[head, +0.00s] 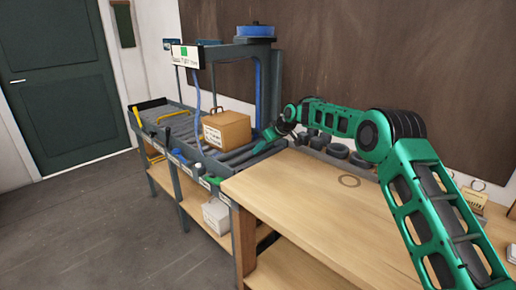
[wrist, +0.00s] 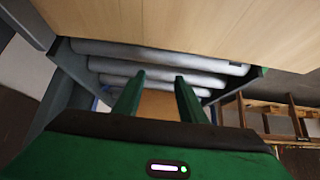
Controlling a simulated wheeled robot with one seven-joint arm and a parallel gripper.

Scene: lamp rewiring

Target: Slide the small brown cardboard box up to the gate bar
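The small brown cardboard box (head: 227,129) sits upright on the roller conveyor (head: 245,156), with a white label on its side. In the wrist view, a tan patch (wrist: 158,104) between my fingers looks like part of this box. A yellow bar (head: 172,116) crosses the conveyor beyond the box, to its left; it may be the gate bar, but I cannot tell for sure. My gripper (head: 262,141) is low over the rollers, just right of the box. In the wrist view its two green fingers (wrist: 160,76) are apart, with nothing visibly clamped. Contact with the box is unclear.
A wooden bench (head: 310,195) adjoins the conveyor's right end, its top mostly bare. A dark frame with a sign (head: 187,57) and blue reel (head: 255,31) rises over the conveyor. A white box (head: 217,214) stands on the lower shelf. Dark round parts (head: 338,150) lie behind the bench.

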